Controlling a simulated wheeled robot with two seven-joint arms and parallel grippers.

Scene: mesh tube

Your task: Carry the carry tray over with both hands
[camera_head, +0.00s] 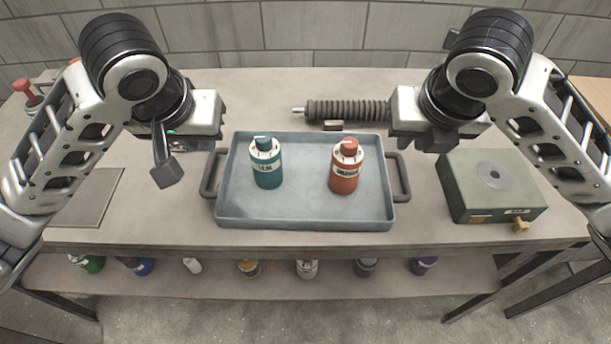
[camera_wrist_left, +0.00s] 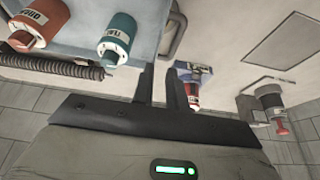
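The carry tray (camera_head: 305,218) is a shallow blue-grey tray lying flat on the table. It holds a teal bottle (camera_head: 266,168) on the left and a red bottle (camera_head: 343,170) on the right. A dark loop handle stands out at its left (camera_head: 207,176) and right (camera_head: 404,177) ends. My left gripper (camera_head: 165,168) hangs left of the left handle, apart from it. In the left wrist view its two fingers (camera_wrist_left: 162,88) are apart with nothing between them, and the tray (camera_wrist_left: 70,22) is at upper left. My right gripper (camera_head: 438,142) is above and right of the right handle; its finger gap is unclear.
A ribbed dark hose (camera_head: 348,110) lies behind the tray. A green box (camera_head: 490,186) with a brass knob stands right of it. A thin grey plate (camera_head: 88,197) lies at the left. A red-topped item (camera_head: 26,92) stands at the far left. Several bottles fill the lower shelf (camera_head: 300,287).

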